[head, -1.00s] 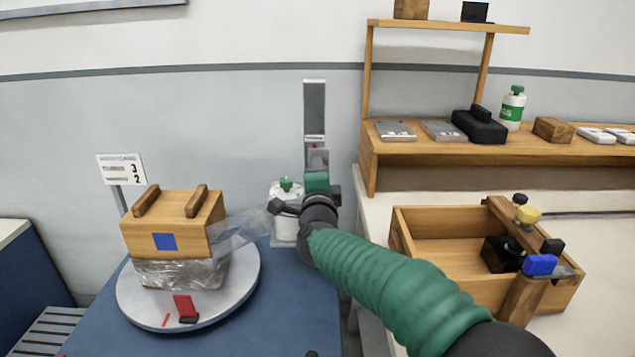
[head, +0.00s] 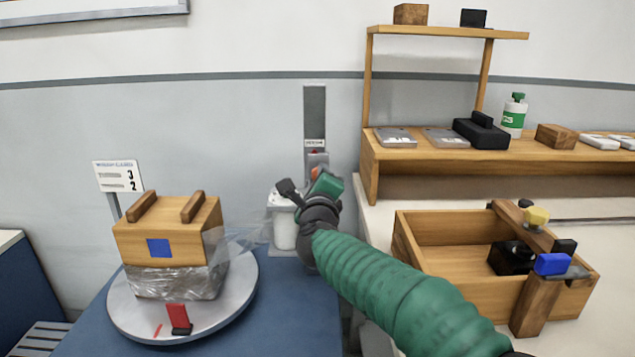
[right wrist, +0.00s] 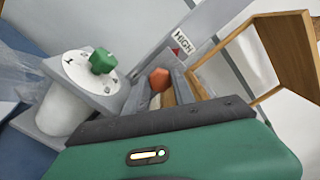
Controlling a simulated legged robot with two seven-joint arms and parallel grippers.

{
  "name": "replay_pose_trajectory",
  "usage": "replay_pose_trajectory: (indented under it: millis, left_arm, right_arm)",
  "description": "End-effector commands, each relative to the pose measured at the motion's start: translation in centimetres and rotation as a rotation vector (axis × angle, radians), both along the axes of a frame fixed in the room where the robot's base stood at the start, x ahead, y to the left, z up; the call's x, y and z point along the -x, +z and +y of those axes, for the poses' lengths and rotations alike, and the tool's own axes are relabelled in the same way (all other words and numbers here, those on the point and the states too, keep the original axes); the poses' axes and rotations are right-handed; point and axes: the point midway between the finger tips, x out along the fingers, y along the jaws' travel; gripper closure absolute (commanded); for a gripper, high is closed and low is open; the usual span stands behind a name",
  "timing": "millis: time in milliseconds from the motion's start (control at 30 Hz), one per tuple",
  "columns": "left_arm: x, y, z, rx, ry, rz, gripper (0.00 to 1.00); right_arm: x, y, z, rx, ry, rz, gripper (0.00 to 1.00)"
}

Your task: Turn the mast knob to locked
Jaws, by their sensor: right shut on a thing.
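The grey mast (head: 314,115) stands upright against the wall behind the blue table. An orange-red knob (right wrist: 159,79) shows at the mast in the right wrist view. My right gripper (right wrist: 160,88) is shut on this knob, one dark finger on each side. In the head view my right gripper (head: 318,181) is tilted and hides most of the knob. The mast's label (right wrist: 182,43) reads HIGH beside a red triangle. I cannot read a locked mark. My left gripper is out of view.
A white cylinder (head: 285,232) stands left of the mast; its green knob (right wrist: 102,61) shows in the wrist view. A film-wrapped wooden box (head: 165,230) sits on a round turntable (head: 246,290). A wooden tray (head: 455,223) and shelf (head: 455,157) are at right.

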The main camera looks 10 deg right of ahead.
Motion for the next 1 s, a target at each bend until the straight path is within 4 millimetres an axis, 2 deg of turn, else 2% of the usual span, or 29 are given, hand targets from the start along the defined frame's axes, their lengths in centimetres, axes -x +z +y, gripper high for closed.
replay_pose_trajectory:
  millis: [400, 433, 567, 867, 1000]
  left_arm:
    - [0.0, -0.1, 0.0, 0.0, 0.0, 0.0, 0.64]
    - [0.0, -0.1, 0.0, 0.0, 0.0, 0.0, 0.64]
    - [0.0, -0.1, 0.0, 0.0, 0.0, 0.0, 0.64]
    - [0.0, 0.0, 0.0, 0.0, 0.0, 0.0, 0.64]
    - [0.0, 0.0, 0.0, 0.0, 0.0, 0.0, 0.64]
  right_arm:
    - [0.0, -0.2, -0.1, -0.008, -0.002, 0.002, 1.0]
    - [0.0, -0.2, -0.1, -0.008, -0.002, 0.002, 0.66]
    - [0.0, -0.2, -0.1, -0.008, -0.002, 0.002, 0.49]
    - [0.1, -0.1, 0.0, -0.006, 0.0, 0.0, 0.48]
    - [1.4, 0.0, 0.3, -0.005, 0.001, -0.001, 0.48]
